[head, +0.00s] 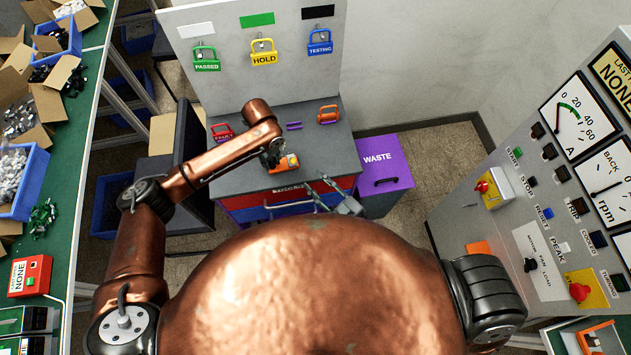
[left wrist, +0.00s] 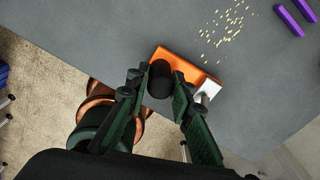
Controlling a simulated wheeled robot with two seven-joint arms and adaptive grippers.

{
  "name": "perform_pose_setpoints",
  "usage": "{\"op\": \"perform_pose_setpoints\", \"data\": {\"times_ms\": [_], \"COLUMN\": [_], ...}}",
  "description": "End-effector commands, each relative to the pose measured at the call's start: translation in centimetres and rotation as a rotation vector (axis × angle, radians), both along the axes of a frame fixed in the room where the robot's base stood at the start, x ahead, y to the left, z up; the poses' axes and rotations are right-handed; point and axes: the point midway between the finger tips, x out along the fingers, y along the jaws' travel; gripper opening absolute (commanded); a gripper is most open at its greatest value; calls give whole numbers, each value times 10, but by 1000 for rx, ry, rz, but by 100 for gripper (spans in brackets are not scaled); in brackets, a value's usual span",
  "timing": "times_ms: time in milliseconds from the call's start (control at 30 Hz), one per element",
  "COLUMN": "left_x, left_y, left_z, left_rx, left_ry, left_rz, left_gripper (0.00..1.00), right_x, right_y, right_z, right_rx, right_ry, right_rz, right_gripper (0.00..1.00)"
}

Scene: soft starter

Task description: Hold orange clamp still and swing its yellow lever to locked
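The orange clamp (head: 291,163) lies on the grey top of the tool cabinet, near its front edge. In the left wrist view the orange clamp (left wrist: 207,78) shows an orange body, an upright black cylinder (left wrist: 160,79) and a pale grey-white part at its right end. My left gripper (head: 274,158) is over the clamp; in the wrist view its fingers (left wrist: 161,84) flank the black cylinder closely and appear to touch it on both sides. I cannot make out a yellow lever. My right gripper (head: 319,182) is empty at the cabinet's front edge, right of the clamp, its fingers apart.
The grey cabinet top (head: 240,178) also holds a red padlock (head: 222,132), an orange item (head: 328,114) and purple pieces (head: 293,126). Pale yellow bits (left wrist: 223,28) are scattered beyond the clamp. A purple waste bin (head: 384,172) stands right; a control panel (head: 530,235) is further right.

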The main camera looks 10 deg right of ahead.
Motion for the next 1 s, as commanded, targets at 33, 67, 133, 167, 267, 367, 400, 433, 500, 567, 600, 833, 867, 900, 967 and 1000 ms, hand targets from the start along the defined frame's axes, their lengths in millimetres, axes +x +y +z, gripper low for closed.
{"op": "perform_pose_setpoints", "data": {"times_ms": [33, 67, 133, 167, 267, 367, 400, 433, 500, 567, 600, 833, 867, 900, 967, 1000], "left_x": [0, 0, 0, 0, 0, 0, 0, 0, 0, 0, 0, 1, 1, 2, 1, 1], "left_y": [0, 0, 0, 0, 0, 0, 0, 0, 0, 0, 0, 0, 0, 0, -1, 0], "left_z": [0, 0, 0, 0, 0, 0, 0, 0, 0, 3, 6, 45, 52, 61, 73, 81], "left_rx": [-1, -1, -1, -1, 0, 0, 0, 0, 0, -1, -2, -1, -2, -1, -2, -1], "left_ry": [-1, -1, 0, 0, 0, 0, 0, 0, 0, 0, -2, -3, -5, -4, -4, -3], "left_rz": [0, 0, 0, 0, 0, 0, 0, 0, 0, 0, 0, -2, -1, -1, -2, -2], "left_gripper": [25, 27, 32, 34, 39, 39, 39, 39, 39, 39, 39, 39, 39, 39, 39, 39], "right_x": [0, 0, 0, 0, 0, 0, 0, 0, 0, 0, 0, 0, 0, 0, 0, 0], "right_y": [0, 0, 0, 0, 0, 0, 0, 0, 0, 0, 0, 0, 0, 0, 0, 0], "right_z": [0, 0, 0, 0, 0, 0, 0, 0, 0, 0, 0, 0, 0, 0, 0, 0], "right_rx": [0, 0, 0, 0, 0, 0, 0, 0, 0, 0, 0, 0, 0, 0, 0, 0], "right_ry": [0, 0, 0, 0, 0, 0, 0, 0, 0, 0, 0, 0, 0, 0, 0, 0], "right_rz": [0, 0, 0, 0, 0, 0, 0, 0, 0, 0, 0, 0, 0, 0, 0, 0], "right_gripper": [32, 32, 32, 32, 32, 32, 32, 32, 32, 32, 32, 32, 32, 32, 32, 32]}}
